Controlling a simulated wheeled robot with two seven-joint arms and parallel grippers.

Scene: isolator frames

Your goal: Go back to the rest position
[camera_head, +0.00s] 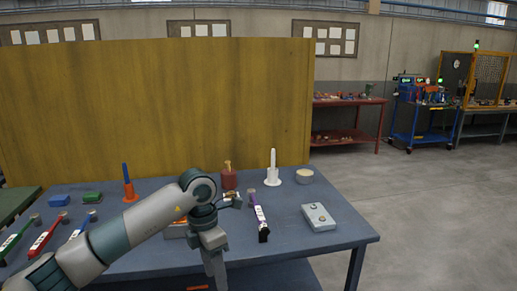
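My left arm reaches in from the lower left, across the front of the blue-grey table (300,240). My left gripper (216,272) points down near the table's front edge, and its lower end meets the bottom of the view. I see it edge-on, so I cannot tell whether its fingers are apart. I see nothing clearly held in it. My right arm and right gripper are not in view.
The table holds an orange stand with a blue rod (127,185), a red pot (229,180), a white stand (273,172), a round tub (304,176), a purple-black tool (261,223) and a grey box (319,217). A yellow panel (150,110) stands behind. Floor at right is open.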

